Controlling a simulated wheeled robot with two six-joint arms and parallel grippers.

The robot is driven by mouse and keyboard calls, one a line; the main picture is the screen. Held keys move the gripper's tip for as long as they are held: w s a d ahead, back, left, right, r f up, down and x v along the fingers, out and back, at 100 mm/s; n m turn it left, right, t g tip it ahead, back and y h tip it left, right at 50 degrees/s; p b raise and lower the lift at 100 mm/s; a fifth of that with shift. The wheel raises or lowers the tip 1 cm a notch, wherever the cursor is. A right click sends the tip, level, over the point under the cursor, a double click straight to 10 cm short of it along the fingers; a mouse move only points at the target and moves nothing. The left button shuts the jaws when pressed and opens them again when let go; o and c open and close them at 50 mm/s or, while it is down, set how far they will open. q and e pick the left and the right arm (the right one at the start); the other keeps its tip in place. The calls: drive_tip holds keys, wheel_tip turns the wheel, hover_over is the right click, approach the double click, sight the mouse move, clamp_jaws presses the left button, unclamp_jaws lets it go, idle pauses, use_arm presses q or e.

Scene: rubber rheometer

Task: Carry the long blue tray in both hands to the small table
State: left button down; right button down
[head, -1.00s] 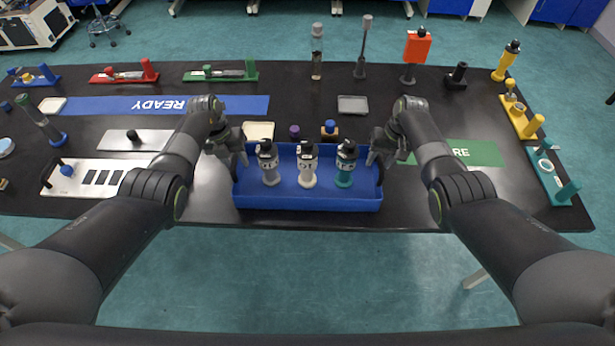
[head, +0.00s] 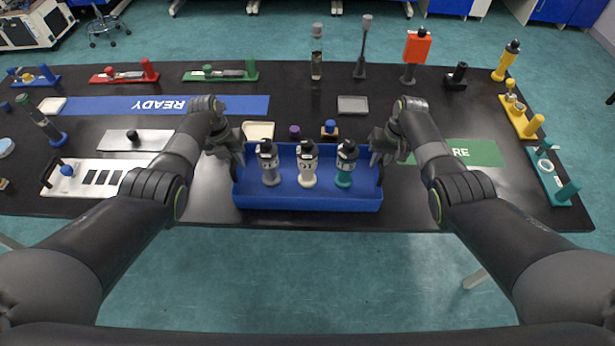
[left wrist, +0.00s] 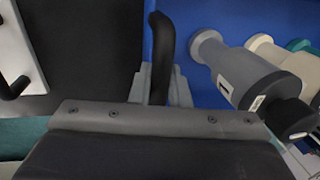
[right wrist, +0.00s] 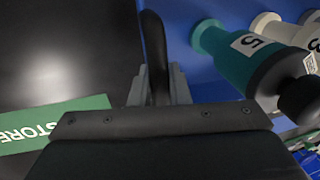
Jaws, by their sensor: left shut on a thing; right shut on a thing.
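The long blue tray (head: 310,202) is at the front middle of the black table in the head view. Three bottles stand upright in it: a grey one (head: 269,165), a white one (head: 307,166) and a teal one (head: 346,165). My left gripper (head: 236,158) is at the tray's left end, shut on a black handle (left wrist: 161,50). My right gripper (head: 380,158) is at the right end, shut on the other black handle (right wrist: 154,45). I cannot tell whether the tray touches the table. I cannot identify the small table in these views.
The black table (head: 420,190) carries a white plate with a black handle (head: 95,178) at left and a green mat (head: 470,153) at right. Several coloured fixtures and stands line its back and right edges. Teal floor (head: 310,275) is free before the table.

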use_arm(q)
drive_tip(key=shift+w+r, duration=0.1)
drive_tip(key=shift+r, duration=0.15)
use_arm(e)
drive_tip(key=shift+w+r, duration=0.15)
drive_tip(key=shift+r, duration=0.15)
